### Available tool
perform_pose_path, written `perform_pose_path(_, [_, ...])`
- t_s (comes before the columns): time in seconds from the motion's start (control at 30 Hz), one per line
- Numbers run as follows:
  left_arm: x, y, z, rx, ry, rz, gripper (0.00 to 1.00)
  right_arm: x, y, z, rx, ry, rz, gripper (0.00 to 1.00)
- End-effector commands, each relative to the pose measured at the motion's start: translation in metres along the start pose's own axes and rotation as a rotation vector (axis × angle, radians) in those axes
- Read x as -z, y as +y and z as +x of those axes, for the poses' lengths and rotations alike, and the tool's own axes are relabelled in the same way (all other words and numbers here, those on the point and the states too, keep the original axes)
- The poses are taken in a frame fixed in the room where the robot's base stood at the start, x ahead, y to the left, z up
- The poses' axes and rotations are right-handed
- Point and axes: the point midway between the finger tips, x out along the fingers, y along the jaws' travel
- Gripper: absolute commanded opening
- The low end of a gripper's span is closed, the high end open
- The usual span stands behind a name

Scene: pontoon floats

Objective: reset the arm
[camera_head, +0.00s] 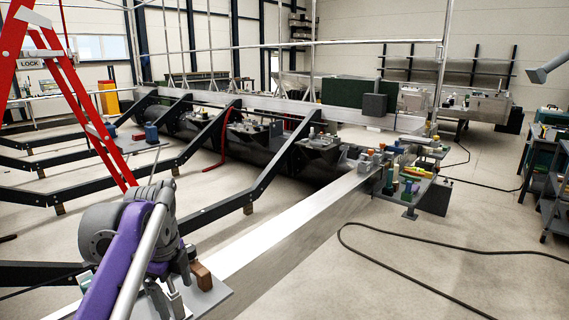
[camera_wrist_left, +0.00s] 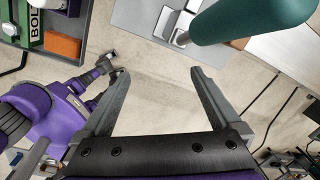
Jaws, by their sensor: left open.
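My left gripper (camera_wrist_left: 162,85) shows in the left wrist view with its two dark grey fingers spread wide. Nothing is between them but bare floor beyond. In the head view my purple and grey arm comes in at the lower left. Its fingertips cannot be made out clearly there. A purple and grey part of my own body shows at the left of the wrist view.
A dark green rounded object (camera_wrist_left: 255,18) is close beyond the right finger in the wrist view. An orange block (camera_wrist_left: 62,45) lies at upper left. The head view shows a red ladder (camera_head: 75,90), a long pale beam (camera_head: 290,222) and a black cable (camera_head: 400,242) on open floor.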

Motion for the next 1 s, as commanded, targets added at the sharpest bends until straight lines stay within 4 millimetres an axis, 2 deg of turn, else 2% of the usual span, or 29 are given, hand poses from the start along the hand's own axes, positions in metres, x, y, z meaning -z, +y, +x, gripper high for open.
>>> perform_pose_path(0.17, [0.027,0.044,0.03,0.089,-0.005,-0.414,0.97,0.0,0.0,0.0,0.0,0.0,0.0,0.5])
perform_pose_path(0.27, [0.043,0.076,0.056,0.148,0.014,-0.687,0.97,0.0,0.0,0.0,0.0,0.0,0.0,0.5])
perform_pose_path(0.4, [0.066,0.125,0.099,0.226,0.073,-1.068,0.97,0.0,0.0,0.0,0.0,0.0,0.0,0.5])
perform_pose_path(0.6, [0.091,0.189,0.16,0.3,0.192,-1.52,0.97,0.0,0.0,0.0,0.0,0.0,0.0,0.5])
perform_pose_path(0.7, [0.098,0.209,0.18,0.316,0.24,-1.66,0.97,0.0,0.0,0.0,0.0,0.0,0.0,0.5])
perform_pose_path(0.8, [0.102,0.22,0.19,0.322,0.268,-1.738,0.97,0.0,0.0,0.0,0.0,0.0,0.0,0.5])
perform_pose_path(1.0, [0.103,0.222,0.193,0.324,0.279,-1.768,0.97,0.0,0.0,0.0,0.0,0.0,0.0,0.5])
